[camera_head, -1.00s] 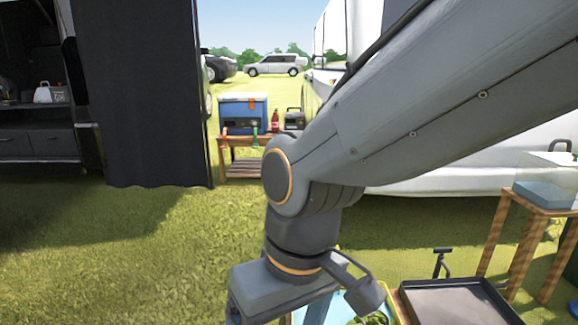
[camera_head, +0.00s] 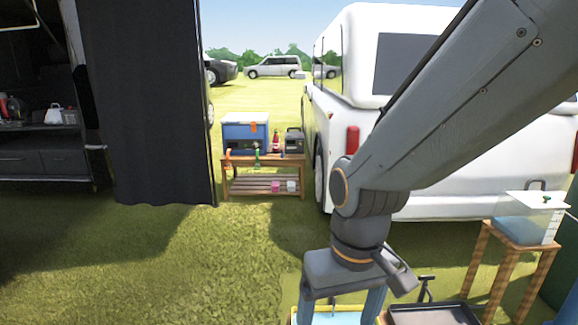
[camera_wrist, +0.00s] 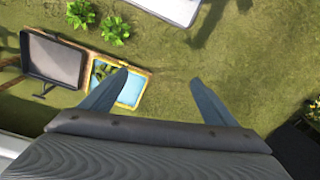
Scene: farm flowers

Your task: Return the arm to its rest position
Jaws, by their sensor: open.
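My arm reaches in from the upper right of the head view, bent at its elbow, with the wrist hanging down. My gripper (camera_wrist: 160,92) shows in the wrist view with its two blue-grey fingers spread apart and nothing between them but grass. In the head view the fingers (camera_head: 345,305) point down at the bottom edge, and their tips are cut off. The gripper is above the ground near a blue-lined tray (camera_wrist: 131,90), which lies just beyond the left finger in the wrist view.
A dark tray (camera_wrist: 52,57) stands beside the blue one. A white vehicle (camera_head: 440,150) is behind my arm. A wooden table (camera_head: 262,186) holds a blue cooler (camera_head: 244,133). A dark curtain (camera_head: 140,100) hangs left. Open grass lies between.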

